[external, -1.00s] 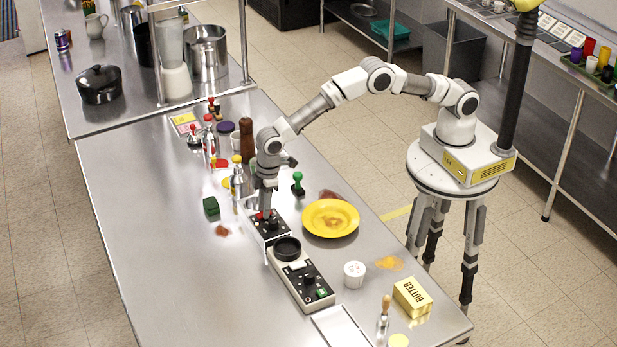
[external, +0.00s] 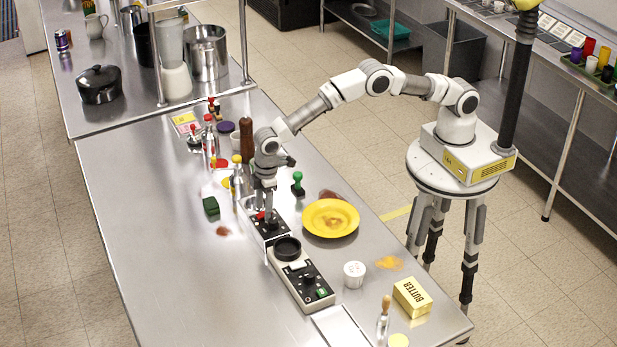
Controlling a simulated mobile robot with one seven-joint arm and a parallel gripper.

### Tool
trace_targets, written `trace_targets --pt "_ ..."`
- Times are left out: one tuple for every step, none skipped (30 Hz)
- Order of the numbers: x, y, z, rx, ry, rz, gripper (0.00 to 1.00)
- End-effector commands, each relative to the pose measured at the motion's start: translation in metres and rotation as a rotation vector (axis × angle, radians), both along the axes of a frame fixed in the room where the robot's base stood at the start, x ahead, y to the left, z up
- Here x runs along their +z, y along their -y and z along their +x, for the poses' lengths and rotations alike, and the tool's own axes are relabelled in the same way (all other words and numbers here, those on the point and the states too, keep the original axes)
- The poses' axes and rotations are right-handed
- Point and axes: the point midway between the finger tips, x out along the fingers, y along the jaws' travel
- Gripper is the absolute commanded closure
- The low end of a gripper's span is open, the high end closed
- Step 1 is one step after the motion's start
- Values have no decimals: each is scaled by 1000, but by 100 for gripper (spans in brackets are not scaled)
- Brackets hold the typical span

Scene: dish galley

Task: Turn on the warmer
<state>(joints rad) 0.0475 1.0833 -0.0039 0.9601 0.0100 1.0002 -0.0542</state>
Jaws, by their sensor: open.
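A long dark control unit with light edges stands on the steel counter. Its far box (external: 271,230) has a small red part, likely a switch, on top. Its near section (external: 306,284) carries a round black piece (external: 287,249), a dark knob and a green part. I cannot tell for sure which section is the warmer. My gripper (external: 266,209) points down, open, at the far box, close to the red part. Whether it touches the red part is unclear, and the fingers partly hide the box top.
A yellow plate (external: 330,218) and a green-handled stamp-like item (external: 298,184) stand right of my gripper. Bottles (external: 237,180) and a brown mill (external: 246,141) stand behind it. A green block (external: 211,206) lies left. The counter's left side (external: 160,240) is clear.

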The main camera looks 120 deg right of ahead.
Motion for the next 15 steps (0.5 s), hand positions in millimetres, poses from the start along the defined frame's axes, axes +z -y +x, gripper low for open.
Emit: trace_targets --pt "4 0 0 0 2 0 40" --pt "6 0 0 0 2 0 40" --pt "11 0 -1 0 2 0 40" --pt "16 0 -1 0 2 0 40" --pt "21 0 -1 0 4 0 40" --pt "29 0 -2 0 4 0 40" --pt "36 0 -3 0 4 0 40" --pt "43 0 -3 0 5 0 40" --pt "53 0 -4 0 5 0 40" --pt "61 0 -5 0 5 0 40" --pt "68 0 -5 0 6 0 40" --pt "78 0 -7 0 5 0 40" --pt "86 0 -7 0 6 0 40" --pt "93 0 -8 0 4 0 40" --pt "103 0 -9 0 6 0 40"
